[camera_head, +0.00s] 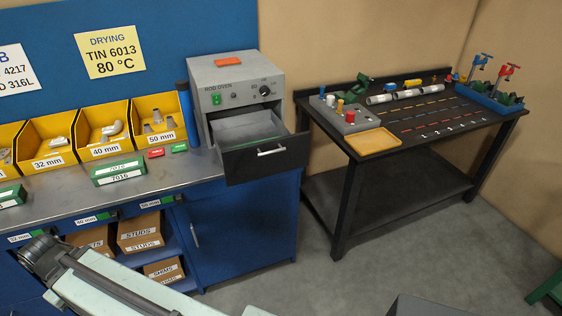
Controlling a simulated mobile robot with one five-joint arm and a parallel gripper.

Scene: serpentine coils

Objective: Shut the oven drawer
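The rod oven (222,74) is a grey box on the right end of the steel-topped blue bench. Its drawer (265,158) is pulled well out at the front, with a black front panel and a pale bar handle (271,151). The inside of the drawer (246,130) is grey and looks mostly empty, with a thin green line near the front. Part of my arm crosses the lower left, ending in a dark joint. I see no gripper fingers, and nothing of mine touches the drawer.
Yellow bins (105,122) line the bench left of the oven, with a green box (118,169) in front. A dark blue cylinder (187,113) stands beside the oven. A black worktable (400,115) stands to the right. Grey floor (270,283) is open before the bench.

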